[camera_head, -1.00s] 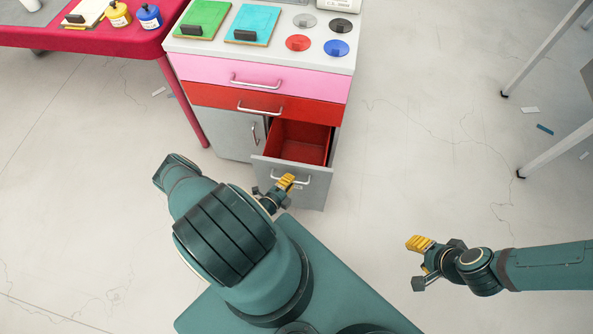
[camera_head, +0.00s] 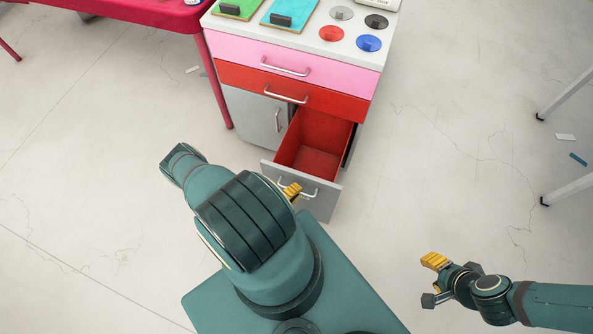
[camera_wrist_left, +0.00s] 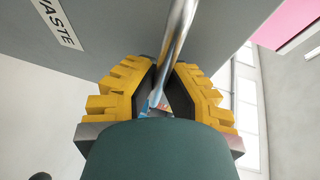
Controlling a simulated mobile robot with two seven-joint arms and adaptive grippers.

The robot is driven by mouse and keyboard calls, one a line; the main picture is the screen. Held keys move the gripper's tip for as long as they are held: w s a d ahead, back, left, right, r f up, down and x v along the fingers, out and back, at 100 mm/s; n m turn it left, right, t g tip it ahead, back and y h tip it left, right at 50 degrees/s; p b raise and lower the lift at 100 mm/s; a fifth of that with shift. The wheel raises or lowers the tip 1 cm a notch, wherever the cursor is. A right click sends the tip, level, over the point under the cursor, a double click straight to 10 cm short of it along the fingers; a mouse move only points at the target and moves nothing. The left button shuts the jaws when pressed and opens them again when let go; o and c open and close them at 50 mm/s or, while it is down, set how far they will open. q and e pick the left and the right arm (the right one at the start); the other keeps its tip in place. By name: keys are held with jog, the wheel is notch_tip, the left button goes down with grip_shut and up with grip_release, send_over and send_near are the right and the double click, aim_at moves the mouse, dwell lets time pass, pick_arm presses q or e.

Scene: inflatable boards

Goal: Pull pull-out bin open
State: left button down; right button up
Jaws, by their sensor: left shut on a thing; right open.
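The pull-out bin (camera_head: 318,143) stands open at the bottom right of the cabinet, with a red inside and a grey front panel (camera_head: 318,197). Its inside looks empty. My left gripper (camera_head: 291,191) is at the silver bar handle (camera_head: 312,192) on that front. In the left wrist view, the yellow fingers of my left gripper (camera_wrist_left: 157,92) are shut around the handle bar (camera_wrist_left: 177,45), below the grey front with a "WASTE" label (camera_wrist_left: 55,22). My left arm hides part of the gripper in the head view. My right gripper (camera_head: 430,280) is open and empty, over the floor at the lower right.
The cabinet also has a pink drawer (camera_head: 325,72), a red drawer (camera_head: 320,98) and a grey door (camera_head: 250,116). Boards and coloured discs lie on its white top (camera_head: 300,47). A red table (camera_head: 150,17) stands at the left.

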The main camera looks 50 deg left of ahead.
pick_arm(q)
jog(key=c, duration=1)
grip_release()
jog(key=v, duration=1.2)
